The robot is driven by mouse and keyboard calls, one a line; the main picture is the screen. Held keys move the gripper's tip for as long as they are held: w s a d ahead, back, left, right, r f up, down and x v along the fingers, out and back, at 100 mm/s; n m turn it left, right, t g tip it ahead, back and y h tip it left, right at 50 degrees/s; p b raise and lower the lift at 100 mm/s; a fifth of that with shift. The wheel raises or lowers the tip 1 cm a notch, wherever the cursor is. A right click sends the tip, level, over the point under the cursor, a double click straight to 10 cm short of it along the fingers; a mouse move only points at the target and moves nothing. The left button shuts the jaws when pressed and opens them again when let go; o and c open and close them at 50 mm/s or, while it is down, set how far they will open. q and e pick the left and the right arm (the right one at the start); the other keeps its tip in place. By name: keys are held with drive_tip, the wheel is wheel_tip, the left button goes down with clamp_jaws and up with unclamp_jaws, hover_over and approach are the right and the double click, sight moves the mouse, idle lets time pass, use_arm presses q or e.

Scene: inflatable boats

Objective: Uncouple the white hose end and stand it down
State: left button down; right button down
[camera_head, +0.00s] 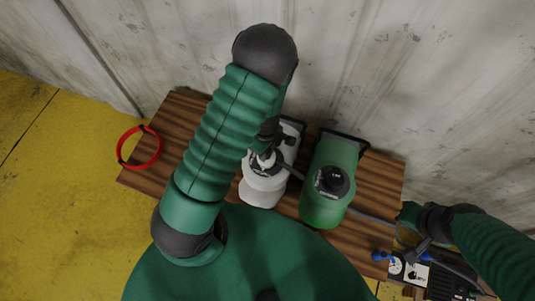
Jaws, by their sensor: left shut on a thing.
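My left arm rises in the middle of the head view and folds back down. Its dark gripper (265,153) is shut on a small whitish piece, apparently the white hose end (266,161), above a white container (263,190). The gripper and arm partly hide it, so I cannot tell whether it is still coupled. A thin grey hose (370,216) shows to the right of the green container. My right gripper (413,236) is at the right end of the table, near the hose; its fingers are too small and dark to read.
A green container (328,185) with a black cap stands right of the white one. A red ring (138,147) lies at the left end of the wooden table (375,180). A blue fitting (380,255) and white-and-black parts (415,270) are at lower right. A grey wall stands behind.

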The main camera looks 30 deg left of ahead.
use_arm(q)
drive_tip(key=shift+s+f, duration=0.1)
drive_tip(key=shift+f, duration=0.05)
drive_tip(key=shift+r+n+p, duration=0.2)
drive_tip(key=shift+n+p, duration=0.1)
drive_tip(key=shift+n, duration=0.3)
drive_tip(key=shift+s+d+r+n+p, duration=0.1)
drive_tip(key=shift+n+p, duration=0.35)
drive_tip(key=shift+n, duration=0.95)
drive_tip(key=shift+f, duration=0.3)
drive_tip(key=shift+w+r+p, duration=0.25)
drive_tip(key=shift+r+p, duration=0.2)
drive_tip(key=shift+p, duration=0.1)
drive_tip(key=shift+r, duration=0.35)
